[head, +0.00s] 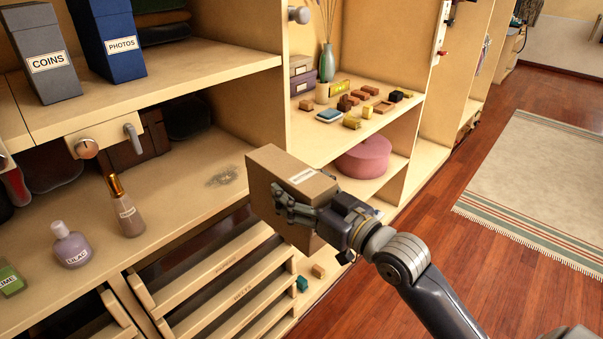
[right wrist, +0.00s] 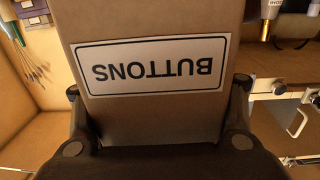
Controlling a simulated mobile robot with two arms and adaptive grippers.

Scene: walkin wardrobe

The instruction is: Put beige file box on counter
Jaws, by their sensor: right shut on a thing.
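The beige file box (head: 268,168) is in my right gripper (head: 292,208), held tilted in front of the shelving, beside the right end of the counter (head: 180,190). In the right wrist view the box (right wrist: 150,25) fills the middle, with a white BUTTONS label upside down and a finger on either side. The gripper is shut on it. I cannot tell whether the box touches the counter edge. My left gripper is not in view.
On the counter stand a tall perfume bottle (head: 127,207), a lilac bottle (head: 70,246) and a green bottle (head: 10,278). A dark smudge (head: 222,177) marks its bare right part. Grey COINS (head: 42,60) and blue PHOTOS (head: 108,42) boxes stand above. Slatted racks (head: 230,290) are below.

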